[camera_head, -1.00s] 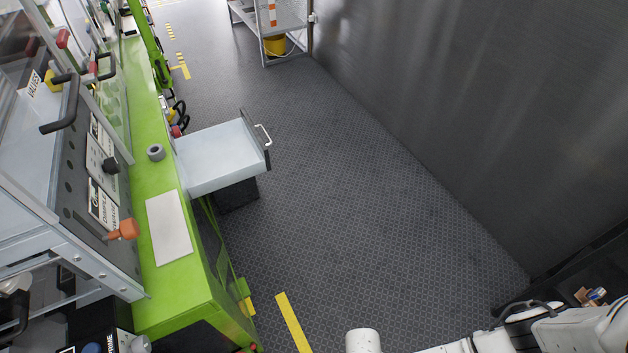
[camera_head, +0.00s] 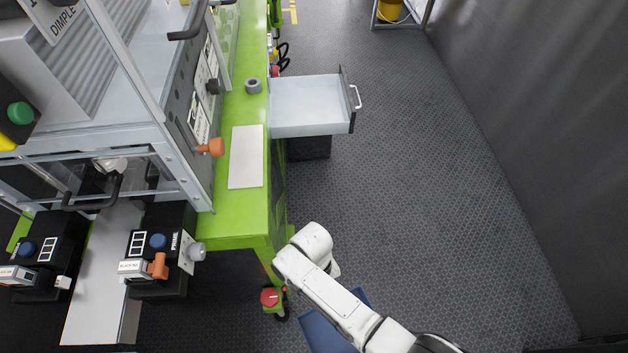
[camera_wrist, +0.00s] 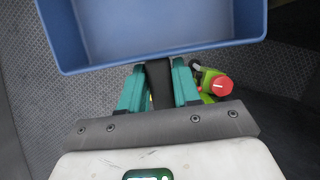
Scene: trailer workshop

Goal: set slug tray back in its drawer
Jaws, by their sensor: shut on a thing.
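The blue slug tray shows in part in the head view (camera_head: 318,332), low beside the bench behind my white arm. In the wrist view the tray (camera_wrist: 100,67) is across the top, its open inside looks empty, and its far side is cut off. My gripper (camera_wrist: 158,72) has teal fingers shut on the near wall of the tray. In the head view the fingers are hidden by my arm. The pale drawer (camera_head: 305,103) stands pulled out from the green bench, with its handle toward the aisle, and looks empty. The tray is well short of the drawer, nearer to me.
The green bench (camera_head: 236,210) runs along the left with a grey ring (camera_head: 253,86) and a pale plate (camera_head: 246,157) on top. Free floor (camera_head: 430,200) lies between drawer and dark wall (camera_head: 560,130).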

